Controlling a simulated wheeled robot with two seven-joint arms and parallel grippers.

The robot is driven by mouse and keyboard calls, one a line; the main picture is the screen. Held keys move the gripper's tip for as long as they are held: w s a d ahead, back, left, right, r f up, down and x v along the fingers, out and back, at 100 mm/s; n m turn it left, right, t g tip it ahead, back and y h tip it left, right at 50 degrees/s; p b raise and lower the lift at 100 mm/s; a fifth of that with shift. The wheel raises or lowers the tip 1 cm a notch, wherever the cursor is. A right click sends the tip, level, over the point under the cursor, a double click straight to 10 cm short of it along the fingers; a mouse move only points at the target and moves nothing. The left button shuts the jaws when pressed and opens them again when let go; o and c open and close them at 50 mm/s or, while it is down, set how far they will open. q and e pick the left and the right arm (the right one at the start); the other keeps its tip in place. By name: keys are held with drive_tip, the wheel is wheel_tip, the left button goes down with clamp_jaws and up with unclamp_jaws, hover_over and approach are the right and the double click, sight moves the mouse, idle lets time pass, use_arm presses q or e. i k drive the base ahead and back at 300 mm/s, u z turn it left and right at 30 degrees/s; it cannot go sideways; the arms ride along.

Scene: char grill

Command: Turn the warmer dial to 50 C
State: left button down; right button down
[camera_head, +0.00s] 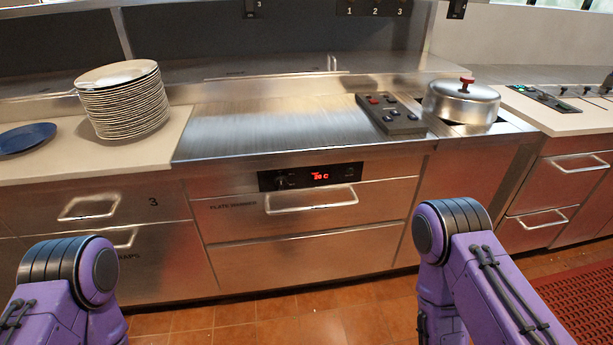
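The plate warmer (230,215) is a steel drawer unit in the middle of the counter front, labelled on its face. Its black control panel (347,172) carries a red lit display (321,176) that seems to read 20 C, though the digits are small. A small dark dial (281,183) sits at the left of the panel, hard to make out. My two purple arms show at the lower left and lower right, both apart from the panel. Neither gripper is in view.
A stack of plates (123,105) and a blue plate (27,138) stand on the left counter. A black control box (390,114) and a lidded pot (461,103) are at the right. A bar handle (311,204) juts out just below the panel. The floor in front is clear.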

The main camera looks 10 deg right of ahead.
sight(281, 181)
drive_tip(key=z, duration=0.5)
drive_tip(key=i, duration=0.55)
drive_tip(key=z, duration=0.5)
